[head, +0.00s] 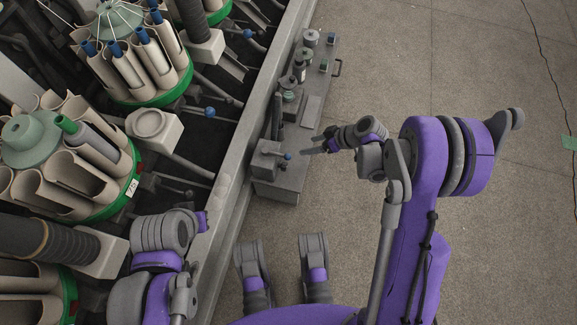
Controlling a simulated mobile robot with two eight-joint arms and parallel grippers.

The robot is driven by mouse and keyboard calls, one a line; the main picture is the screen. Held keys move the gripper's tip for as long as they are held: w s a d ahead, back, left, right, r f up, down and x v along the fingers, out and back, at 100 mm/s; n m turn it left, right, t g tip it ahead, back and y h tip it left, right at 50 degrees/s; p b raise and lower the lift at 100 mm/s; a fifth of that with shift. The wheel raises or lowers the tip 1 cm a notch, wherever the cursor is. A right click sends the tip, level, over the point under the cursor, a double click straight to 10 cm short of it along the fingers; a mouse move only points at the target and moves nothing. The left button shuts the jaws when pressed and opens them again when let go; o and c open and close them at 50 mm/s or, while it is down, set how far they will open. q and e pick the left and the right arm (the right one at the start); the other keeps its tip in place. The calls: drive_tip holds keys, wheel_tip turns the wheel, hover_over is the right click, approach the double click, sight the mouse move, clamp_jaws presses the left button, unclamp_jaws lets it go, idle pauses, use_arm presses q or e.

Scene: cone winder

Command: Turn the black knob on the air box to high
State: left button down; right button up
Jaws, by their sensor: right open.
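A grey box (280,185) stands on the floor against the machine's rail and looks like the air box. A small housing (266,160) and a lever with a blue tip (287,156) are on its top. I cannot make out a black knob on it. My right gripper (316,143) is open and empty, pointing left, just to the right of the box's top and apart from the blue tip. My left arm's wrist (160,232) is at the lower left, over the machine's edge; its fingers are not clearly visible.
A grey bench (311,108) with several canisters and blue-topped fittings runs behind the box. The winder with green-rimmed cone carousels (130,55) fills the left. A long metal rail (237,150) edges it. The concrete floor (400,60) at the right is mostly clear.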

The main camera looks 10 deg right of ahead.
wheel_tip(320, 180, down, 10)
drive_tip(key=w+d+n+t+y, duration=0.1)
drive_tip(key=n+y, duration=0.2)
drive_tip(key=n+t+y, duration=0.1)
drive_tip(key=n+y, duration=0.1)
drive_tip(key=n, duration=0.1)
approach(282, 166)
drive_tip(key=x, duration=0.2)
drive_tip(key=f+b+x, duration=0.1)
drive_tip(key=x, duration=0.2)
drive_tip(key=d+b+x, duration=0.1)
drive_tip(key=x, duration=0.2)
drive_tip(key=shift+w+a+f, duration=0.1)
drive_tip(key=shift+w+f, duration=0.15)
drive_tip(key=shift+w, duration=0.05)
clamp_jaws()
